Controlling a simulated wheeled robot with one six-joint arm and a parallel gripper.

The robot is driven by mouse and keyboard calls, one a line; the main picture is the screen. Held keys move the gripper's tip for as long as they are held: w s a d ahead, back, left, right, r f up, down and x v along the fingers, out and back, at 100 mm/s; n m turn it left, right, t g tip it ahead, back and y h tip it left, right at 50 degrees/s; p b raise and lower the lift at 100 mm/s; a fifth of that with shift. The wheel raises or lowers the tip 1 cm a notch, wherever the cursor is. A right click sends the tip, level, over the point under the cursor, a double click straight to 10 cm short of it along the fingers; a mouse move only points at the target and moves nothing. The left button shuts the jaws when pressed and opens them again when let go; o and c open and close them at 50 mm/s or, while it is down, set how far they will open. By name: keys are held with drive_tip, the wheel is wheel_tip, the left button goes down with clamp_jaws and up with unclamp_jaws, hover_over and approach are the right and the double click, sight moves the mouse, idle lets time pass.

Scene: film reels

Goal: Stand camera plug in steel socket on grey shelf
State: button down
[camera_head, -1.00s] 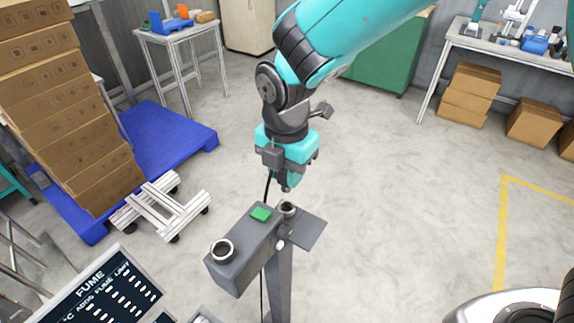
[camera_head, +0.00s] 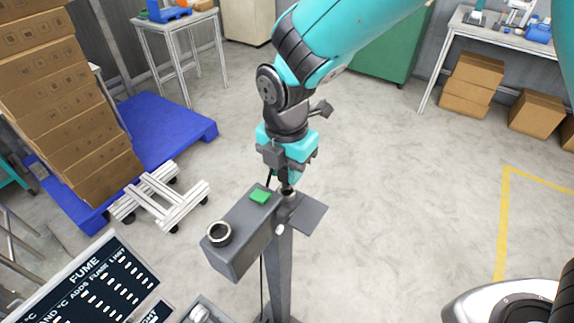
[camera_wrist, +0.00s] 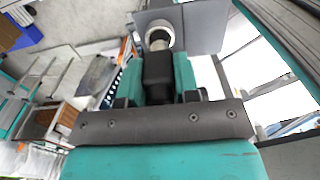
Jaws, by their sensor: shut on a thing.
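The camera plug (camera_wrist: 157,72) is a dark block with a pale metal tip, held between my gripper's fingers in the wrist view. My gripper (camera_head: 287,180) is shut on it, pointing down over the steel socket (camera_wrist: 161,25). In the wrist view the tip overlaps the socket's ring; how deep it sits cannot be told. In the head view the socket (camera_head: 289,192) is partly hidden by the gripper and plug. The grey shelf (camera_head: 309,218) is a flat plate beside the socket on a post.
A grey box with a green patch (camera_head: 260,196) and another metal ring (camera_head: 219,233) adjoins the socket. A sign panel (camera_head: 85,285) stands lower left. A white frame trolley (camera_head: 160,197) and blue pallet (camera_head: 165,135) lie left.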

drive_tip(key=shift+f+b, duration=0.8)
drive_tip(key=shift+f, duration=0.65)
drive_tip(key=c, duration=0.8)
unclamp_jaws()
wheel_tip(320, 180, up, 18)
drive_tip(key=shift+f+b, duration=0.25)
drive_tip(key=shift+b, duration=0.95)
drive_tip(key=shift+d, duration=0.1)
